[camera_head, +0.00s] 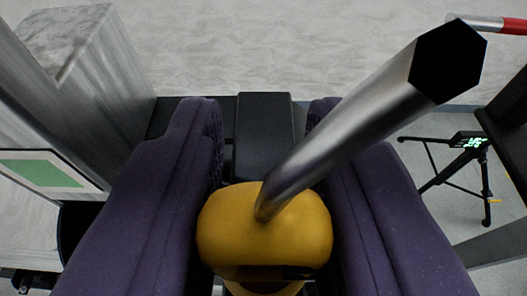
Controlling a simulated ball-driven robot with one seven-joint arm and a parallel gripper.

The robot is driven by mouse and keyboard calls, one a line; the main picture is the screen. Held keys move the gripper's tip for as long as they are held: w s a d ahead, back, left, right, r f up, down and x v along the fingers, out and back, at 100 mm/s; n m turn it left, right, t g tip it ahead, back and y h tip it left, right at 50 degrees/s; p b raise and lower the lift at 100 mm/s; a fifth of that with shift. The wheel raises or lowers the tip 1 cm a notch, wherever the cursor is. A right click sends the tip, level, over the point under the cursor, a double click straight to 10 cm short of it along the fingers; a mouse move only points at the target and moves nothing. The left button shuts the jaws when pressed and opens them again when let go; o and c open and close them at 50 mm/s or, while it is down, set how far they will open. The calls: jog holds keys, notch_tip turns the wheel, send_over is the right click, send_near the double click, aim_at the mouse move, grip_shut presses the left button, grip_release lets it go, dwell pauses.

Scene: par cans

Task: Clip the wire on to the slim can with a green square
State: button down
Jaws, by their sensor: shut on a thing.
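My gripper (264,135) shows as two dark purple fingers reaching up from the bottom edge. It is shut on a rounded yellow piece (225,232) in the lower middle. A shiny metal rod (345,125) rises from this piece toward the upper right and ends in a black hexagonal face near the camera. A white-framed label with a green square (42,173) is at the left edge, left of my gripper. The body behind it is cut off by the frame, so I cannot tell its full shape. I cannot clearly make out a wire.
A grey box-shaped post (100,75) stands at the upper left. A black block (264,110) lies beyond the fingers. A black stand with a lit green display (468,140) is at the right on the pale floor. A red-and-silver bar (490,24) enters at the top right.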

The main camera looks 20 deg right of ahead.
aim_at(267, 278)
jog(key=c, duration=0.8)
grip_release()
jog(key=shift+o, duration=0.2)
jog(key=v, duration=0.7)
jog(key=shift+s+a+p, duration=0.1)
jog(key=shift+s+p, duration=0.2)
jog(key=shift+s, duration=0.1)
